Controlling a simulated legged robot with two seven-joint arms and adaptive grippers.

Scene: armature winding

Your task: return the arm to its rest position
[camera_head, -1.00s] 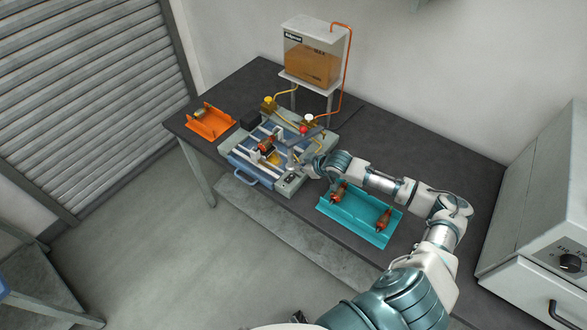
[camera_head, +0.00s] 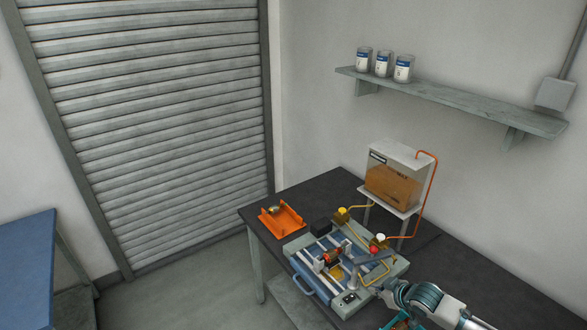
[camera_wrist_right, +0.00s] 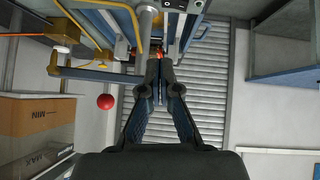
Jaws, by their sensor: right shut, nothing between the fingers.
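My right arm comes in from the lower right in the head view. Its gripper (camera_head: 376,287) is beside the front right corner of the winding machine (camera_head: 318,284), small and partly merged with it. In the right wrist view the right gripper (camera_wrist_right: 159,72) has its two dark fingers together, with nothing between them. An armature with copper-red windings (camera_head: 331,257) sits in the middle of the machine. The machine's rails and frame fill the top of the wrist view. My left gripper is not in view.
An orange tray (camera_head: 291,224) holding a small part stands left of the machine. A tank of amber liquid (camera_head: 393,188) stands behind; it also shows in the wrist view (camera_wrist_right: 38,118). A red knob (camera_wrist_right: 106,102) is near the fingers. A wall shelf (camera_head: 450,95) holds cans.

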